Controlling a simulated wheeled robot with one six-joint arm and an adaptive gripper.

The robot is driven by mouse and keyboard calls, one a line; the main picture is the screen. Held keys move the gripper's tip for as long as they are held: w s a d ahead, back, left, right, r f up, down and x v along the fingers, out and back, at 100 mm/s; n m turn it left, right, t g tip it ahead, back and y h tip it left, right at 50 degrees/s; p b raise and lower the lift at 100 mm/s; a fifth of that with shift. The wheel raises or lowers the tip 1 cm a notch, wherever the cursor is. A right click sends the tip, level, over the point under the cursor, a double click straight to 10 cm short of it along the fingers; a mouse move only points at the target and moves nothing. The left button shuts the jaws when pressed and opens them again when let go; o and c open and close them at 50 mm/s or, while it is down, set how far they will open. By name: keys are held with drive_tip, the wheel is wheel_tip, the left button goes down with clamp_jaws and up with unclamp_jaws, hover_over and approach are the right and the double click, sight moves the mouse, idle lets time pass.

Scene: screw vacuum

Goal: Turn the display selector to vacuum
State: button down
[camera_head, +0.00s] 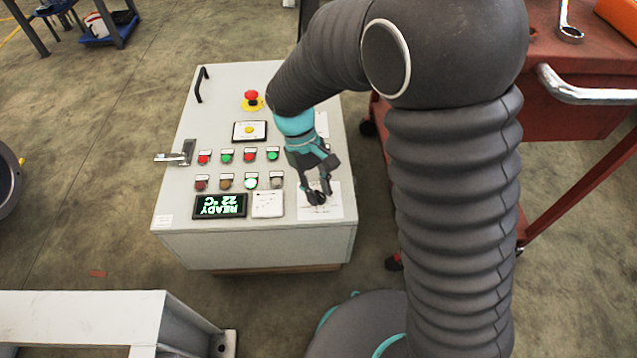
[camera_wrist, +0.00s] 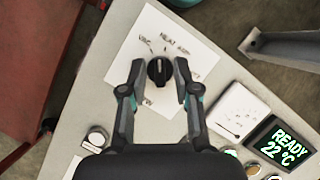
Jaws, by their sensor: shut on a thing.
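The display selector is a black round knob (camera_wrist: 159,71) on a white label plate (camera_wrist: 150,22), at the upper middle of the wrist view. Small words ring it; VAC is at its upper left and HEAT is above it. A pale pointer mark on the knob seems to face up in the picture, but its exact angle is hard to tell. My gripper (camera_head: 318,194) reaches down to the panel's front right corner. In the wrist view its two fingers (camera_wrist: 159,79) stand on either side of the knob, shut on it. In the head view the gripper largely hides the knob.
The grey cabinet (camera_head: 185,120) carries a display (camera_head: 220,206) reading READY 22 °C, a small white gauge (camera_head: 267,204), several buttons and lamps, a red emergency stop (camera_head: 251,96) and a lever handle (camera_head: 175,157). A red tool cart (camera_head: 575,80) stands to the right.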

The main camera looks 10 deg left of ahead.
drive_tip(key=n+t+h+p, duration=0.1)
drive_tip(key=n, duration=0.3)
drive_tip(key=shift+s+n, duration=0.15)
drive_tip(key=shift+n, duration=0.25)
drive_tip(key=shift+f+t, duration=0.1)
drive_tip(key=shift+t, duration=0.2)
drive_tip(key=c, duration=0.9)
unclamp_jaws()
drive_tip(key=shift+a, duration=0.1)
drive_tip(key=v, duration=1.2)
